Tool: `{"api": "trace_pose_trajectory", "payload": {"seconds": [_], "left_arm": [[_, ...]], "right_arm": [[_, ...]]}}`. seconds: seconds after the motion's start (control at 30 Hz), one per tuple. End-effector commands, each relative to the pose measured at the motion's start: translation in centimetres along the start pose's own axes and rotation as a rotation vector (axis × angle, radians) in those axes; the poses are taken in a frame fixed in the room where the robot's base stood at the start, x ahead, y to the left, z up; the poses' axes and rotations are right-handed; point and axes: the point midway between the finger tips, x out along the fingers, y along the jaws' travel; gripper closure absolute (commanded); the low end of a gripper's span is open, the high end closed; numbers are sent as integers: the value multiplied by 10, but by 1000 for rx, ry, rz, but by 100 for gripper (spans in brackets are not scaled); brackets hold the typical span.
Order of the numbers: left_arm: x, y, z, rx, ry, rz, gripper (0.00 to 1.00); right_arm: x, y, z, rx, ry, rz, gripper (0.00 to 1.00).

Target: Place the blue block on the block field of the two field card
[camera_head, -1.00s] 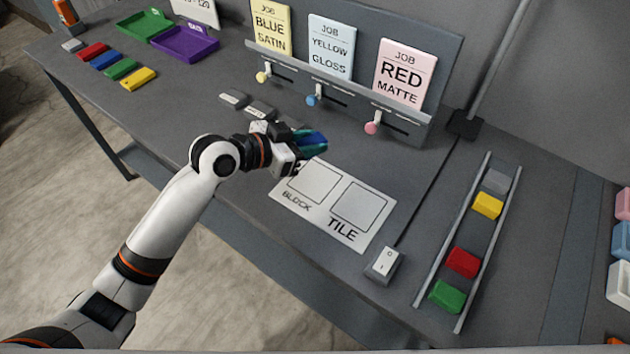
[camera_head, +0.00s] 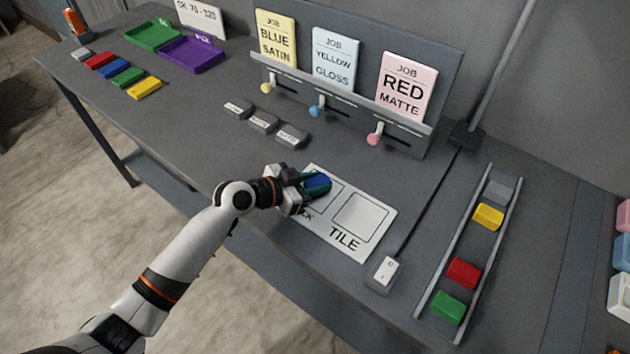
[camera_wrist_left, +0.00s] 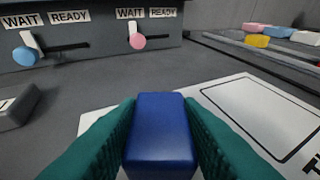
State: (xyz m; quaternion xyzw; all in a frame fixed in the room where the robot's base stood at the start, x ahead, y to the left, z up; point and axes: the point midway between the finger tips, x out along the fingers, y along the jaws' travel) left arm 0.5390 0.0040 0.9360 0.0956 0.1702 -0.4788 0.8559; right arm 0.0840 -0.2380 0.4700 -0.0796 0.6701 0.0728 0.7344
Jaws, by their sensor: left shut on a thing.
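My left gripper (camera_head: 310,182) is shut on the blue block (camera_head: 318,183), with a teal finger on each side. In the left wrist view the blue block (camera_wrist_left: 162,130) sits between both fingers. The white two field card (camera_head: 378,229) lies flat on the table, with BLOCK and TILE fields. The gripper and block are over the BLOCK field and hide much of it and part of its label. I cannot tell whether the block touches the card. The TILE field (camera_head: 361,217) is empty. My right gripper is not in view.
A white rocker switch (camera_head: 385,271) stands near the card's right corner. A rail rack (camera_head: 467,255) with coloured blocks is further right. Grey labelled pieces (camera_head: 263,122) lie behind the gripper, before the job card board (camera_head: 345,95). Trays and coloured blocks lie far left.

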Motion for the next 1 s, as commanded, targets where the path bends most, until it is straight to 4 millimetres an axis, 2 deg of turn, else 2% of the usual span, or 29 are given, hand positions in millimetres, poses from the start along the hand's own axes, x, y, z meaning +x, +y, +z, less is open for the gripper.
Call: {"api": "trace_pose_trajectory", "payload": {"seconds": [0.17,0.2,0.3,0.67,0.77,1.0], "left_arm": [[1,0,-3,1,0,0,90],[1,0,-2,0,0,0,63],[1,0,-2,0,0,0,47],[-1,0,2,-1,0,0,46],[-12,1,-2,0,1,1,46],[-62,0,-3,4,3,1,46]], "right_arm": [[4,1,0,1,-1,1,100],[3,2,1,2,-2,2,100],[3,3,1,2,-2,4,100],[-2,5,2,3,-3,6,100],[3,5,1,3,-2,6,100],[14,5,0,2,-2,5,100]]}}
